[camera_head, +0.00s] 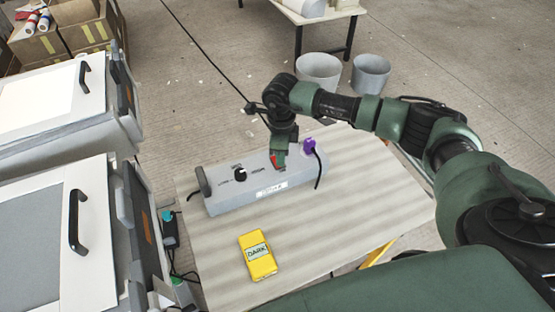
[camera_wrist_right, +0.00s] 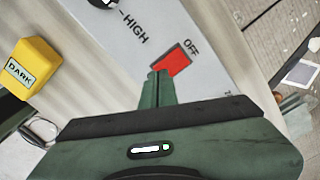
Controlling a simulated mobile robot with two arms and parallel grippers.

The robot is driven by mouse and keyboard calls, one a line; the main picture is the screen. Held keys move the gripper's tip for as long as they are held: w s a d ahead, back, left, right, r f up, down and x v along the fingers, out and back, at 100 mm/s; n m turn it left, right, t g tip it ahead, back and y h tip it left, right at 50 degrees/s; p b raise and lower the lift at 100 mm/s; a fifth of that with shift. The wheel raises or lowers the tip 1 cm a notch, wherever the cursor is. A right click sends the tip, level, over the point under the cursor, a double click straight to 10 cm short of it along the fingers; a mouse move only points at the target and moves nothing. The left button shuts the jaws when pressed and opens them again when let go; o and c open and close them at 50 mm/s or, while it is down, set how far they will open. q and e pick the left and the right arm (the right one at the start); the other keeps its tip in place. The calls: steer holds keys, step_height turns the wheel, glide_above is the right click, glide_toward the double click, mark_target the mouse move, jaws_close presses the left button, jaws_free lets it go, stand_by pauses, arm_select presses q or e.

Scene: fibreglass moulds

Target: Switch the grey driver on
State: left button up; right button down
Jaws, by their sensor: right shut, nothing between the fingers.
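The grey driver (camera_head: 235,198) is a long grey box lying on the table. It has a black knob (camera_head: 239,174) and a red rocker switch (camera_head: 273,160) on top. In the right wrist view the red switch (camera_wrist_right: 173,62) has the word OFF beside its upper end, and the word HIGH stands near the knob (camera_wrist_right: 103,3). My right gripper (camera_head: 280,167) is shut and empty, pointing down at the driver's top. Its fingertips (camera_wrist_right: 160,75) are at the switch's lower left edge; I cannot tell whether they touch it. My left gripper is out of view.
A yellow box marked DARK (camera_head: 257,255) lies on the table (camera_head: 330,225) in front of the driver. A purple plug (camera_head: 309,146) with a black cable is at the driver's right end. White-lidded cases (camera_head: 60,215) stand at the left. Grey buckets (camera_head: 320,70) stand on the floor behind.

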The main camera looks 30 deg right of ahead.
steer(key=shift+f+b, duration=0.3)
steer(key=shift+f, duration=0.1)
steer(key=shift+r, duration=0.15)
steer(key=shift+r+p, duration=2.2)
steer(key=shift+r, duration=1.2)
